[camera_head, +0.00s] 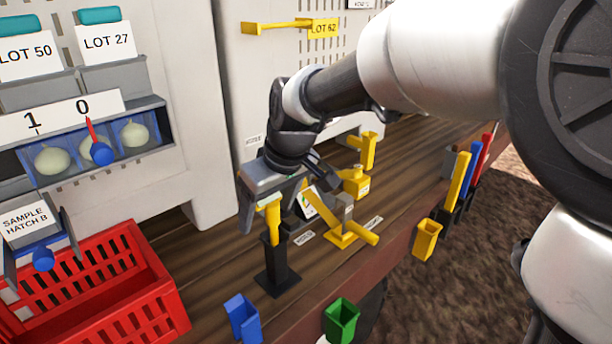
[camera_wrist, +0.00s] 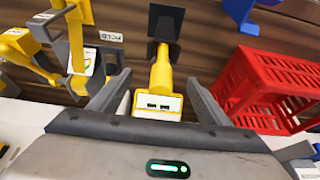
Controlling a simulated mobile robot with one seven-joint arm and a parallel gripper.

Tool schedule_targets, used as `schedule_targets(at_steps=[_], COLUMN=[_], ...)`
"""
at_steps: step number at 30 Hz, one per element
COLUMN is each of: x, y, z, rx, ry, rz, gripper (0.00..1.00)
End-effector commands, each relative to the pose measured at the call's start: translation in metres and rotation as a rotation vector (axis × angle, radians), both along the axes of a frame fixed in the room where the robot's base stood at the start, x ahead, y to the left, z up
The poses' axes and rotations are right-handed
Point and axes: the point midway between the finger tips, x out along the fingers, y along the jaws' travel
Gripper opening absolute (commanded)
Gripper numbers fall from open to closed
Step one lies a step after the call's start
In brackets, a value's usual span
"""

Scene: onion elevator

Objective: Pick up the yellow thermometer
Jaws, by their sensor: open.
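The yellow thermometer (camera_head: 273,222) stands upright in a black stand (camera_head: 279,272) on the wooden bench. In the wrist view the thermometer (camera_wrist: 159,74) has a white face with a small dark display at its near end, and its far end meets the black stand (camera_wrist: 164,22). My gripper (camera_head: 272,205) is open above the stand, with its fingers either side of the thermometer's upper part. In the wrist view my gripper (camera_wrist: 157,86) shows a gap between each finger and the thermometer. The lower part of the thermometer is hidden in the stand.
A red crate (camera_head: 153,290) stands left of the stand. A yellow clamp-like tool (camera_head: 343,238) and a yellow bottle (camera_head: 356,183) are to the right. Blue (camera_head: 243,318), green (camera_head: 341,319) and yellow (camera_head: 426,238) holders line the bench's front edge.

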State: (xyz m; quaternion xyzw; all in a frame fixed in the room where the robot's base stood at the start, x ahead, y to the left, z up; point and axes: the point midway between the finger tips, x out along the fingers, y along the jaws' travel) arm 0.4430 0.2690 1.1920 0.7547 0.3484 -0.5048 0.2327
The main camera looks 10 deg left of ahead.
Motion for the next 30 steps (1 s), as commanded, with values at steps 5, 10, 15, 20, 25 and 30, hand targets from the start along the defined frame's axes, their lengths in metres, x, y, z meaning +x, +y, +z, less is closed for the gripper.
schedule_targets(at_steps=[5,10,15,20,25,30], x=[0.005,0.006,0.006,0.006,0.006,0.006], y=[0.006,0.006,0.006,0.006,0.006,0.006], z=[-0.019,-0.020,-0.020,-0.020,-0.020,-0.017], rx=[-0.001,0.000,0.000,0.000,0.000,0.001], ry=[0.001,-0.001,-0.001,-0.001,-0.001,-0.002], rz=[0.000,0.000,0.000,0.000,0.000,0.000], gripper=[0.70,0.70,0.57,0.30,0.24,0.24])
